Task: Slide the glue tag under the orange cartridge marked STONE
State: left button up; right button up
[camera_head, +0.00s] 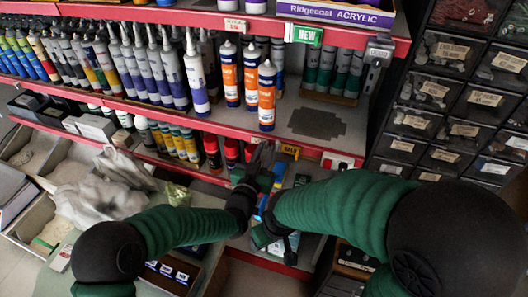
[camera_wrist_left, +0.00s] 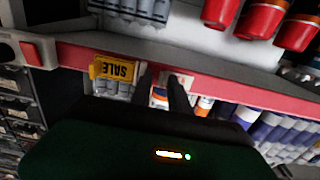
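Several orange-and-white cartridges stand on the red-edged shelf; the front one (camera_head: 267,95) is nearest the edge, beside others (camera_head: 229,72). I cannot read STONE on any. My left gripper (camera_head: 262,155) is at the shelf's front edge, below the front cartridge. The left wrist view is upside down; there the two dark fingers (camera_wrist_left: 163,92) stand apart, with an orange-and-white cartridge (camera_wrist_left: 160,97) showing between them. A pale tag (camera_wrist_left: 181,79) on the shelf edge is partly behind one finger; I cannot read it. My right gripper (camera_head: 270,232) is lower, its fingers unclear.
A yellow SALE tag (camera_head: 289,151) and a white-and-red tag (camera_head: 338,161) are on the red shelf edge. A green NEW tag (camera_head: 303,34) hangs above. Red-capped cans (camera_head: 212,153) stand below. A dark mat (camera_head: 316,123) lies on clear shelf. Drawers (camera_head: 434,90) stand right.

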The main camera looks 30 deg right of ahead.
dwell(0.4)
pick_arm(q)
jog(key=w+a+p, duration=0.2)
jog(key=w+a, duration=0.4)
jog(key=w+a+p, duration=0.2)
jog(key=w+a, duration=0.4)
jog(key=w, duration=0.1)
jog(key=shift+w+r, duration=0.1)
jog(key=b+v, duration=0.3)
jog(key=v, duration=1.4)
jog(key=s+a+f+n+g+y, duration=0.1)
jog(key=a+f+n+g+y, duration=0.1)
jog(key=a+f+y, duration=0.4)
jog(key=shift+a+y+p, duration=0.4)
jog(key=shift+a+y, duration=0.3)
jog(key=shift+a, duration=1.25)
pick_arm(e)
jog(key=shift+v, duration=0.9)
pick_arm(q)
jog(key=shift+s, duration=0.15)
pick_arm(e)
jog(key=shift+w, duration=0.15)
jog(key=shift+c, duration=0.2)
